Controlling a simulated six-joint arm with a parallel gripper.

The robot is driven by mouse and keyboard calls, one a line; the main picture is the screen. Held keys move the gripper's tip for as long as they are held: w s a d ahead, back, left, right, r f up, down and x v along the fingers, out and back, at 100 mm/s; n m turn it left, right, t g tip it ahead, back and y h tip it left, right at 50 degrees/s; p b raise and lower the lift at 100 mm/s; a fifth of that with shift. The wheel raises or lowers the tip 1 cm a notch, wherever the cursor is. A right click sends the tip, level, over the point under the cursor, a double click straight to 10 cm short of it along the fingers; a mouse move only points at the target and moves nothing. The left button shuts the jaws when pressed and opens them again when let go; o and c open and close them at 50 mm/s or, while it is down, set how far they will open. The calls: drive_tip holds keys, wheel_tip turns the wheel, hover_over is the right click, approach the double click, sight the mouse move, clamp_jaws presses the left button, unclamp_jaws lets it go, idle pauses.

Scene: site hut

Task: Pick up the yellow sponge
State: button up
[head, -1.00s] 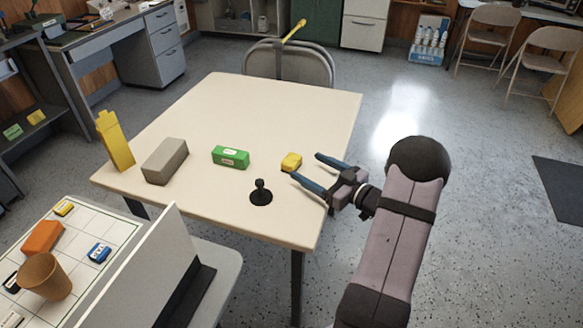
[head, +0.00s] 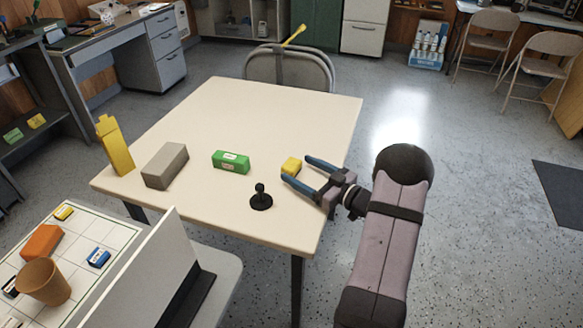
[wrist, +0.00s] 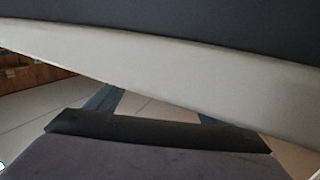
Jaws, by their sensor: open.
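A small yellow sponge (head: 291,165) lies on the cream table (head: 270,110) near its right edge. My gripper (head: 296,171) is open, and its two blue fingers point left at the sponge. The fingertips are beside the sponge, one on its far side and one on its near side; I cannot tell whether they touch it. In the wrist view, parts of my gripper fingers (wrist: 160,108) show, but the sponge is hidden.
A green box (head: 231,161), a grey block (head: 165,166) and a tall yellow object (head: 115,147) stand to the left. A black knobbed piece (head: 261,198) stands just in front of the sponge. The back of the table is clear.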

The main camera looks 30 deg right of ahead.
sight(296, 167)
drive_tip(key=shift+x, duration=1.2)
drive_tip(key=shift+c, duration=0.7)
drive_tip(key=c, duration=0.9)
drive_tip(key=shift+r, duration=0.1)
drive_tip(key=shift+c, duration=0.2)
wheel_tip(296, 167, up, 10)
drive_tip(key=shift+f+p, duration=0.1)
drive_tip(key=shift+p, duration=0.3)
